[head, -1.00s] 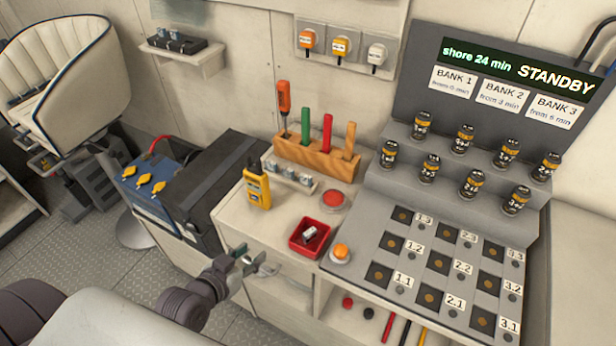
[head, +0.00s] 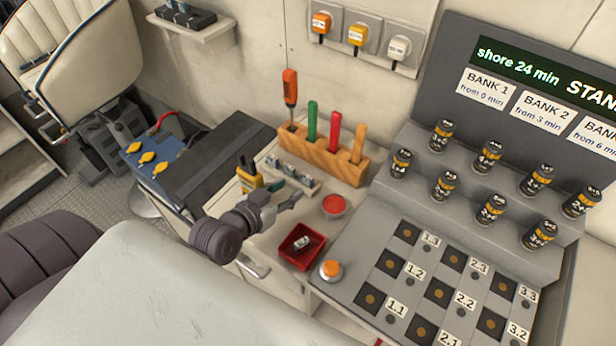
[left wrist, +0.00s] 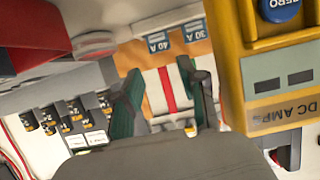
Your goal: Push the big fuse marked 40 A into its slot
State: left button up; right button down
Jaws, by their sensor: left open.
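The fuse marked 40 A (left wrist: 157,43) shows as a blue label at the top of the left wrist view, beside one marked 30 A (left wrist: 196,31). In the head view a small pale rail (head: 312,185) with several small pieces stands in front of the wooden block; their marks are too small to read there. My left gripper (head: 286,193) is open and empty, just in front of this rail. Its green-lined fingers (left wrist: 160,88) also show in the left wrist view, apart from the 40 A label. How deep that fuse sits is unclear. My right gripper is out of view.
A yellow meter (head: 247,177) stands close to the left gripper; it also shows in the left wrist view (left wrist: 275,85). A wooden block (head: 335,165) with tools is behind the rail. A red tray (head: 287,258), red button (head: 333,205) and orange button (head: 331,269) are to the right.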

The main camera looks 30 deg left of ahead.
aim_at(306, 177)
pick_arm(q)
jog(key=x, duration=0.3)
jog(key=shift+w+d+f, duration=0.1)
jog(key=shift+w+f, duration=0.15)
jog(key=shift+w, duration=0.3)
jog(key=shift+w+p, duration=0.35)
jog(key=x, duration=0.3)
jog(key=shift+w+f+p, duration=0.25)
jog(key=shift+p, duration=0.15)
jog(key=shift+w+d+f, duration=0.1)
jog(key=shift+w+f, duration=0.1)
jog(key=shift+w, duration=0.1)
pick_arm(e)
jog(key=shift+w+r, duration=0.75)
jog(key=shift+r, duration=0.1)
pick_arm(q)
jog(key=shift+s, duration=0.1)
jog(key=shift+c, duration=0.4)
jog(key=c, duration=0.4)
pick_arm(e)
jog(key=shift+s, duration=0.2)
